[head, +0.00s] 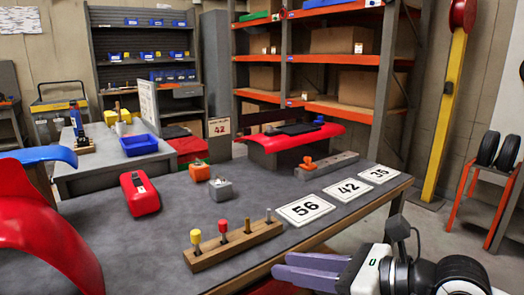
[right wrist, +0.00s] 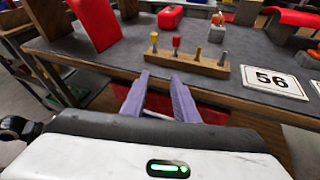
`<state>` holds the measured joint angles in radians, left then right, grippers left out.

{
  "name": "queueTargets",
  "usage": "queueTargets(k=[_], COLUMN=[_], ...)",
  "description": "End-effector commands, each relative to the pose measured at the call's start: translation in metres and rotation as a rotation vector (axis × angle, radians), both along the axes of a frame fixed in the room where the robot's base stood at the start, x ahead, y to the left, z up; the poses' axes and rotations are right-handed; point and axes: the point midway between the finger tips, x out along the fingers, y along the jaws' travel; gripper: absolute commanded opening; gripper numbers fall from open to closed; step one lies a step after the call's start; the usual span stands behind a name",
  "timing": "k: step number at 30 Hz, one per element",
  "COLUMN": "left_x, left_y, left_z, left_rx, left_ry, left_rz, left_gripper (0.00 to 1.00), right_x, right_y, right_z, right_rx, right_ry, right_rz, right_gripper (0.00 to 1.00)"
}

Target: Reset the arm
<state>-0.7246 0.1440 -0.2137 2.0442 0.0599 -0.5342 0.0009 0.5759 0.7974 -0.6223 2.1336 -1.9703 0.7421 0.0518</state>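My right gripper (head: 302,270) is at the lower right of the head view, just off the table's front edge. In the right wrist view its two purple fingers (right wrist: 158,98) stand apart with nothing between them. They point toward a wooden block (head: 235,245) holding several upright pegs, which stands on the grey table (head: 165,230); the block also shows in the right wrist view (right wrist: 190,63). My left gripper does not show in either view.
Number cards 56 (head: 306,209), 42 (head: 348,189) and 35 (head: 380,174) lie along the table's right side. A red canister (head: 140,194), an orange item (head: 199,171) and a grey item (head: 221,188) stand behind the block. A large red panel (head: 40,235) fills the left.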

Motion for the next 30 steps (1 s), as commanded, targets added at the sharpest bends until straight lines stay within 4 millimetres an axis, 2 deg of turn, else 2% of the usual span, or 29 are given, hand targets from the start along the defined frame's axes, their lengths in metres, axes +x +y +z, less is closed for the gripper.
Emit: queueTargets(k=[3,6,10,14,17,20,23,24,26,27,30], left_x=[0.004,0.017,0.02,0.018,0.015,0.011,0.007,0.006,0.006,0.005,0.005], left_y=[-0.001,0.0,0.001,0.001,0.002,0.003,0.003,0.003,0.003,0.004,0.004], left_z=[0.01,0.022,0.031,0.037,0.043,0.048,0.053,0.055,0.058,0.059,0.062], left_rx=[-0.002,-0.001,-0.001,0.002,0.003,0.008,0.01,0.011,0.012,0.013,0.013], left_ry=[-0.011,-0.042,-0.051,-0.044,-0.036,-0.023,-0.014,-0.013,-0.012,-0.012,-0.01], left_rz=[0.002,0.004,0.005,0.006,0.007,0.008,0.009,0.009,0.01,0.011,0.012], left_gripper=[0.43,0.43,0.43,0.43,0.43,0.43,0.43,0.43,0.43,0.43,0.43], right_x=[-0.015,-0.025,-0.035,-0.035,-0.026,-0.012,-0.013,-0.02,-0.036,-0.051,-0.093], right_y=[0.019,0.03,0.039,0.037,0.018,-0.019,-0.057,-0.07,-0.085,-0.091,-0.101], right_z=[0.006,0.012,0.024,0.036,0.034,0.003,-0.06,-0.088,-0.129,-0.155,-0.212], right_rx=[0.162,0.308,0.529,0.826,1.136,1.481,1.789,1.888,2.012,2.082,2.22], right_ry=[0.106,0.2,0.34,0.533,0.737,0.973,1.198,1.275,1.378,1.441,1.576], right_rz=[0.029,0.044,0.04,-0.012,-0.124,-0.332,-0.609,-0.725,-0.892,-1.004,-1.267], right_gripper=[0.27,0.27,0.27,0.27,0.27,0.27,0.27,0.27,0.27,0.27,0.27])
